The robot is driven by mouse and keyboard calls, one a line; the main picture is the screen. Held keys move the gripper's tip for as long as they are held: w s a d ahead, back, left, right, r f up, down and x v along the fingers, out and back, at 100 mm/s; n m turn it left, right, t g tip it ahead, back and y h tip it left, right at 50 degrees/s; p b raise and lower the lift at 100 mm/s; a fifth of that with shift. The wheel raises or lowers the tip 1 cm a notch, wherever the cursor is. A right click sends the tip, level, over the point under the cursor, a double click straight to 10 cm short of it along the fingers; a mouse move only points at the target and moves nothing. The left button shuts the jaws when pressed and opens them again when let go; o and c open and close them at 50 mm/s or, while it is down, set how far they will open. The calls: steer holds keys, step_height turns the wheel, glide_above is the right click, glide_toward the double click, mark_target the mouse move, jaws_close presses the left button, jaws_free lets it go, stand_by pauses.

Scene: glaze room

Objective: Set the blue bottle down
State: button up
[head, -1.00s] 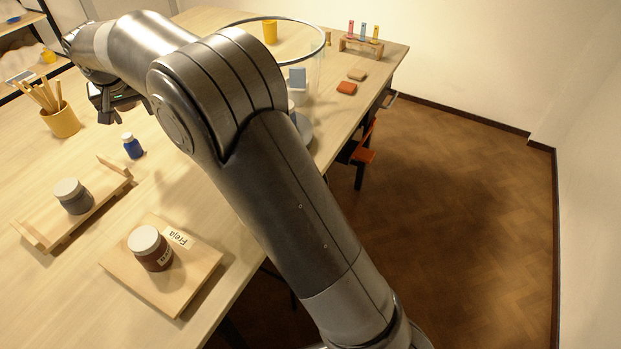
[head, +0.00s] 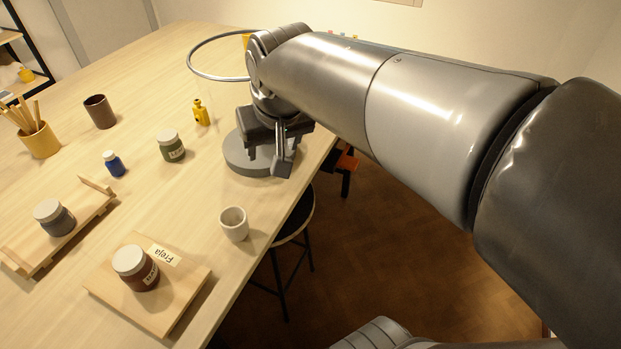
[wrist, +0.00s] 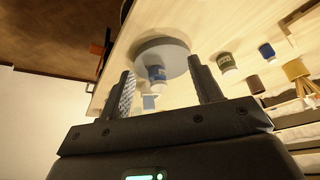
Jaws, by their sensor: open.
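The blue bottle (head: 114,164) with a white cap stands upright on the wooden table, left of the green-labelled jar. A small blue shape in the wrist view (wrist: 266,50), at upper right, looks like the same bottle. My gripper (head: 268,155) is well to the right of it, over a grey round disc (head: 240,158). In the wrist view my gripper (wrist: 160,72) has its fingers spread. A whitish and blue item (wrist: 156,74) shows between the fingers; I cannot tell whether they touch it. The gripper hides it in the head view.
A green jar (head: 170,146), yellow bottle (head: 201,113), brown cup (head: 99,111) and yellow brush pot (head: 39,140) stand on the table. A white cup (head: 233,223) is near the right edge. Jars stand on a wooden rack (head: 75,230) and a board (head: 185,285). A metal hoop (head: 190,62) is beside my arm.

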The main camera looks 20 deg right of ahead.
steer(key=s+d+f, duration=0.2)
steer(key=s, duration=0.3)
steer(key=s+d+f, duration=0.2)
steer(key=s, duration=0.3)
steer(key=shift+s+d+t, duration=0.25)
steer(key=shift+s+t, duration=0.1)
steer(key=shift+t, duration=0.05)
stand_by(0.5)
